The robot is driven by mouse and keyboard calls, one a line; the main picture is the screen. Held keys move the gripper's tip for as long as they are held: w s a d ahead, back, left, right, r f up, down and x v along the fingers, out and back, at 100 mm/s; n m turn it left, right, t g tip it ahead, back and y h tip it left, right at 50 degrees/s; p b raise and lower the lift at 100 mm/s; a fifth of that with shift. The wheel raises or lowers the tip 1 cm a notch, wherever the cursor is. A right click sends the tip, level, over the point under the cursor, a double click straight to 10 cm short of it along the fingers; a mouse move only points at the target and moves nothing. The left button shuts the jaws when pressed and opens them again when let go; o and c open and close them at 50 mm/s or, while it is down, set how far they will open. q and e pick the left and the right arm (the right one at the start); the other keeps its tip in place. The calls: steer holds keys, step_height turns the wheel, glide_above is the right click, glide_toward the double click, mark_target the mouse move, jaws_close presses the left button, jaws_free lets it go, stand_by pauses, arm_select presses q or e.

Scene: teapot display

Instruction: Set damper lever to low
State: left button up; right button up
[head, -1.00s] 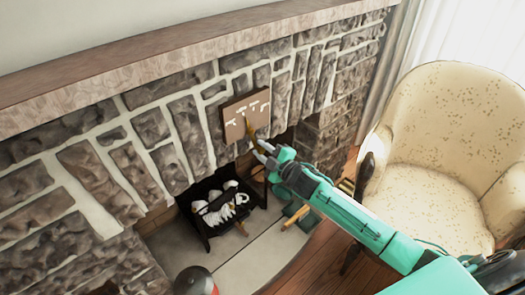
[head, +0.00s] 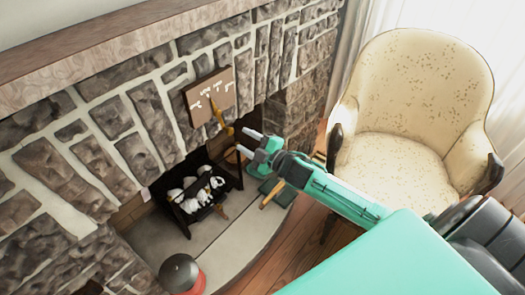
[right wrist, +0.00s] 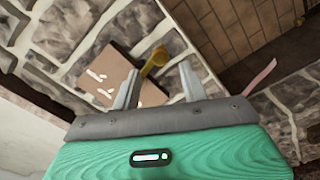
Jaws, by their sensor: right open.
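The damper panel (head: 201,108) is a brown plate with white markings on the stone fireplace front; it also shows in the right wrist view (right wrist: 87,83). The markings are too small to read. A brass damper lever (head: 224,122) slants down and right from the panel, with a rounded end. In the right wrist view the lever's end (right wrist: 156,59) appears between my finger tips. My right gripper (head: 243,141) is open and empty, just right of and below the lever's end in the head view, apparently apart from it. Its fingers (right wrist: 159,68) are spread. My left gripper is out of view.
A black grate (head: 190,212) with white logs sits below. A cream armchair (head: 410,100) stands at the right. A round grey and red object (head: 181,272) is at the bottom.

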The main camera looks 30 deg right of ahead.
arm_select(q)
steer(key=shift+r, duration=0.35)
arm_select(e)
steer(key=v, duration=0.6)
steer(key=shift+s, duration=0.2)
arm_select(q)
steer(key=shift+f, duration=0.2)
arm_select(e)
steer(key=shift+f, duration=0.1)
